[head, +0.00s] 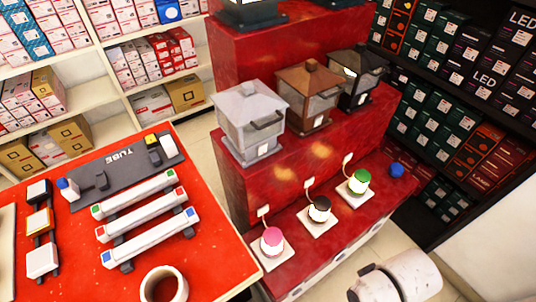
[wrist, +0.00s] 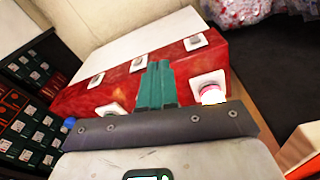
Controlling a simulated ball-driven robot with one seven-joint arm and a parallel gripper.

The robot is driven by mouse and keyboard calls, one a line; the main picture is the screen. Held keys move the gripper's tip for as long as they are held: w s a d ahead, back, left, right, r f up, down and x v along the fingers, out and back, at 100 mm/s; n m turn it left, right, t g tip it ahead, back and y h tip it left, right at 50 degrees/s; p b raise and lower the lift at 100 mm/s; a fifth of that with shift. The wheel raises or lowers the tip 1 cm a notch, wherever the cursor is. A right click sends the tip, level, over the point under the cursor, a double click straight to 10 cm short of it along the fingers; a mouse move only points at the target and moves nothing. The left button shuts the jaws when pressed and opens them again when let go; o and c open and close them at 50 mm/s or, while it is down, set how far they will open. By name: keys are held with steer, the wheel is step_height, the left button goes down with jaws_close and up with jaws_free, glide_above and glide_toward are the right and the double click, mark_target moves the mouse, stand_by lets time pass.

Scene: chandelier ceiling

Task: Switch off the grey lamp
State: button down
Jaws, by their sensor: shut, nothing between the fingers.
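The grey lamp (head: 249,118), a pale lantern, stands on the upper step of a red stand, leftmost of three lanterns in its row. A brown lantern (head: 310,95) and a black lantern (head: 357,75) stand to its right. The grey lamp is nearest the pink button. In the wrist view, my gripper (wrist: 156,66) has its teal fingers together and empty; the pink button (wrist: 211,94) is just right of them. Contact cannot be told.
The red stand's front carries white square plates (wrist: 195,42). A small blue object (head: 396,171) sits at the lower step's far end. A red table (head: 215,265) with tube lights and a mug (head: 163,284) is at left. Boxed shelves (head: 120,38) stand behind; dark shelves (head: 430,85) stand at right.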

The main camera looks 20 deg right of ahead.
mark_target(263, 148)
steer(key=w+d+r+n+t+h, duration=0.1)
steer(key=w+n+t, duration=0.35)
steer(key=w, duration=0.35)
steer(key=w+d+r+n+t+h, duration=0.1)
steer(key=w+d+n+t, duration=0.15)
steer(key=w+t, duration=0.45)
steer(key=w+a+r+n+t+y+b, duration=0.1)
steer(key=w+a+r+n+t+y, duration=0.5)
steer(key=n, duration=0.7)
steer(key=shift+w+a+r+n, duration=0.4)
steer(key=shift+w+a+r, duration=0.3)
steer(key=shift+a+r, duration=0.6)
steer(key=shift+w+a+t, duration=0.1)
steer(key=shift+t, duration=0.15)
steer(key=p+x, duration=0.3)
steer(key=x, duration=0.9)
steer(key=shift+w+r+p, duration=0.15)
steer(key=shift+w+p, duration=0.15)
steer(key=shift+w+a, duration=0.15)
steer(key=shift+w, duration=0.4)
